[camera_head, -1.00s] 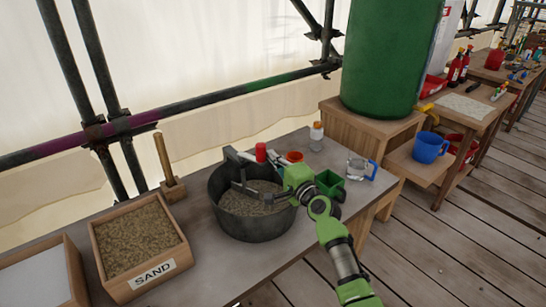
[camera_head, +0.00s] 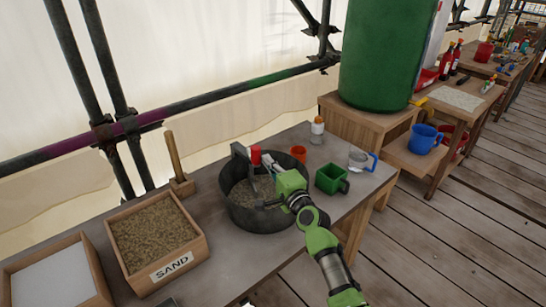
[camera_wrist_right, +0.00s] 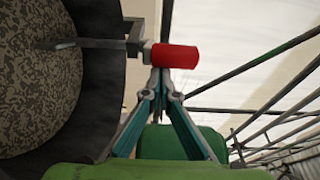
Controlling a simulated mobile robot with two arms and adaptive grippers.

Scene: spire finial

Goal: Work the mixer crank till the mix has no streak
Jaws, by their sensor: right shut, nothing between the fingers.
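The mixer is a dark round tub (camera_head: 268,219) on the bench, holding a grey-brown mix (camera_head: 243,193). In the right wrist view the mix (camera_wrist_right: 45,85) looks mottled, with light and dark flecks. The crank's red knob (camera_head: 255,155) stands above the tub's far rim; it also shows in the wrist view (camera_wrist_right: 175,57), at the end of a grey crank arm (camera_wrist_right: 95,43). My right gripper (camera_head: 268,160) is shut with nothing in it, its fingertips (camera_wrist_right: 160,78) close beside the knob. I cannot tell whether they touch it. My left gripper is out of view.
A sand box (camera_head: 155,245) and a wooden-handled tool (camera_head: 176,165) stand left of the tub. An orange cup (camera_head: 298,153), a green scoop (camera_head: 331,179), a small bottle (camera_head: 317,130) and a clear jug (camera_head: 361,159) stand to the right. A green barrel (camera_head: 385,55) rises behind.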

